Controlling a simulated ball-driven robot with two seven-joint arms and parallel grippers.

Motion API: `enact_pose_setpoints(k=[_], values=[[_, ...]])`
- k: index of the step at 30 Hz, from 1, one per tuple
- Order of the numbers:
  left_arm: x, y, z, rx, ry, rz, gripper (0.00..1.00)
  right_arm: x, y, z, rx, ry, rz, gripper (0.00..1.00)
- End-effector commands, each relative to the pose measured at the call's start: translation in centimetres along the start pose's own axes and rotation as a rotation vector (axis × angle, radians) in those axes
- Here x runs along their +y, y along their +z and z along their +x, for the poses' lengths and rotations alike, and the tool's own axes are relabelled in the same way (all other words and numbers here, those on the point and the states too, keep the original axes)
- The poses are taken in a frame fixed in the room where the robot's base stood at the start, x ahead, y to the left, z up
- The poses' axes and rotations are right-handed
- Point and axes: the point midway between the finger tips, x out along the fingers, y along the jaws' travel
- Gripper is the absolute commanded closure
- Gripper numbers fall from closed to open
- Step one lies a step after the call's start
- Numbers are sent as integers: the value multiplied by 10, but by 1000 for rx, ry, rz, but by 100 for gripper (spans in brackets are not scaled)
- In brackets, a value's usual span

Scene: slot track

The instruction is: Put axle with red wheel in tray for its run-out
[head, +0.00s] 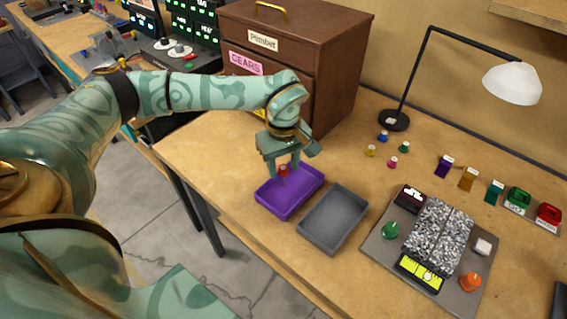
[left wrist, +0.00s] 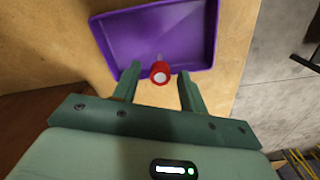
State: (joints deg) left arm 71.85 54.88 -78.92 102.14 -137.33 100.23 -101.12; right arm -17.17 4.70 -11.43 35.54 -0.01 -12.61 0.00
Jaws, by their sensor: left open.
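The axle with red wheel (head: 284,170) is at the purple tray (head: 296,198), below my left gripper (head: 283,175). In the left wrist view the red wheel (left wrist: 160,72) shows between the two fingertips, with a short grey axle end beyond it over the purple tray (left wrist: 155,32). The fingers of my left gripper (left wrist: 158,83) stand apart on either side of the wheel, with gaps visible. I cannot tell whether the axle touches the tray floor. A grey tray (head: 333,219) stands beside the purple one and looks empty. My right gripper is not in view.
A slotted track on a grey plate (head: 375,246) lies to the right, with knobs and a lime-green gauge. Small coloured wheels (head: 392,162) and bottles are behind it. A brown drawer cabinet (head: 340,60) and a lamp (head: 395,120) stand at the back.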

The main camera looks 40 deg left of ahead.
Motion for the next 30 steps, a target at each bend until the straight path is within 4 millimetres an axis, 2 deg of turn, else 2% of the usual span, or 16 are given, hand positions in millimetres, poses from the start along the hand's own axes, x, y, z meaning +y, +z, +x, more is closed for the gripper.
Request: enact_pose_setpoints(k=[5, 12, 15, 21, 30], values=[[1, -1, -33, 4, 7, -1, 57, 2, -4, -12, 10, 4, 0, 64], [1, -1, -91, 3, 7, -1, 57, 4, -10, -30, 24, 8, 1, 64], [0, -1, -107, 3, 5, -1, 57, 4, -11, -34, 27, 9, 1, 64], [0, 0, -121, 0, 1, 0, 57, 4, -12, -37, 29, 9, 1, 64], [1, 1, -120, -4, 2, 0, 57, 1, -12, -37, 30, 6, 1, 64]])
